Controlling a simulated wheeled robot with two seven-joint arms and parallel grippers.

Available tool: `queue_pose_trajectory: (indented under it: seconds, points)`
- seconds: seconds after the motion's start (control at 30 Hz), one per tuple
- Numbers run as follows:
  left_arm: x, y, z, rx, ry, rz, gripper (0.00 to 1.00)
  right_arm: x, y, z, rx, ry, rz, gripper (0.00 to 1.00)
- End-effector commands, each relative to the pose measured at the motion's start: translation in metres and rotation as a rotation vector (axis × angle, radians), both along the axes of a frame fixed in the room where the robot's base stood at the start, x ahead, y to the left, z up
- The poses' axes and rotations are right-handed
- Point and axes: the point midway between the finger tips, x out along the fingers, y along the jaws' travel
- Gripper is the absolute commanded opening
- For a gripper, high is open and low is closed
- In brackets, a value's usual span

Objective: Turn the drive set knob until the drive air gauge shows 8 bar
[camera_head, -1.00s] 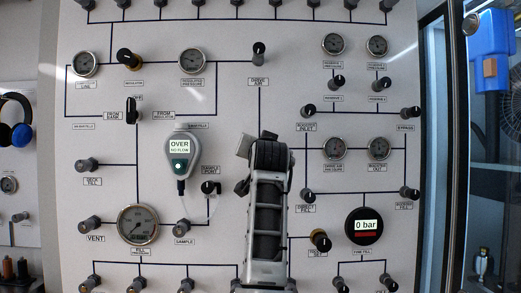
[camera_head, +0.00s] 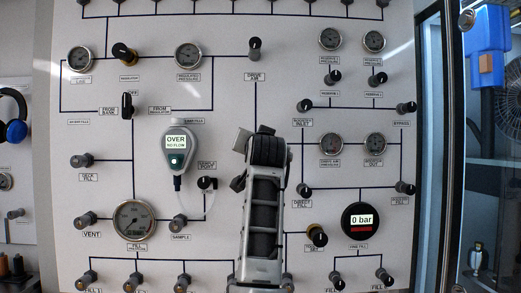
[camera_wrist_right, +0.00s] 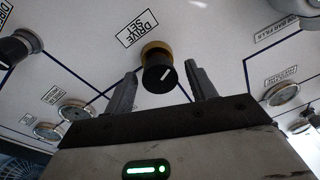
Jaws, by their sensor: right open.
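The drive set knob (camera_head: 316,236) is a black knob with a brass collar low on the panel, just right of my grey arm link. My right gripper (camera_wrist_right: 160,86) is open, one finger on each side of the knob in the picture; no contact is visible. The drive air gauge (camera_head: 331,145) is a small round dial above the knob in the head view; its needle is too small to read. My left gripper is not in view.
The booster out gauge (camera_head: 375,142) is beside the drive air gauge. A digital gauge (camera_head: 360,221) right of the knob reads 0 bar. The direct fill knob (camera_head: 304,190) sits above. A handheld meter (camera_head: 176,150) hangs left of my arm.

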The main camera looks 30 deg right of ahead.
Motion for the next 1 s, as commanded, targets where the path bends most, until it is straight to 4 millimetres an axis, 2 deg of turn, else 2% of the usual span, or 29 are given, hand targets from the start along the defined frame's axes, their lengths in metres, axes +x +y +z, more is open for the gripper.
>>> queue_pose_trajectory:
  seconds: [0.2,0.4,0.6,0.8,1.0]
  points:
    - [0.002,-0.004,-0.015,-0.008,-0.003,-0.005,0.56,-0.040,0.023,-0.008,0.000,-0.007,0.002,0.56]
    - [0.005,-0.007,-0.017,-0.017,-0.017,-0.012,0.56,-0.083,0.046,-0.011,0.001,-0.005,0.002,0.56]
    - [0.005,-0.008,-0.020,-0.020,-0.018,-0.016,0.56,-0.115,0.064,-0.012,0.000,-0.004,0.002,0.56]
    - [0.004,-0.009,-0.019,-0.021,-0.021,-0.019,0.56,-0.129,0.071,-0.013,0.001,-0.001,0.001,0.56]
    - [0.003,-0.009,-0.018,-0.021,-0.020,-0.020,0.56,-0.131,0.072,-0.012,0.000,0.000,0.000,0.56]
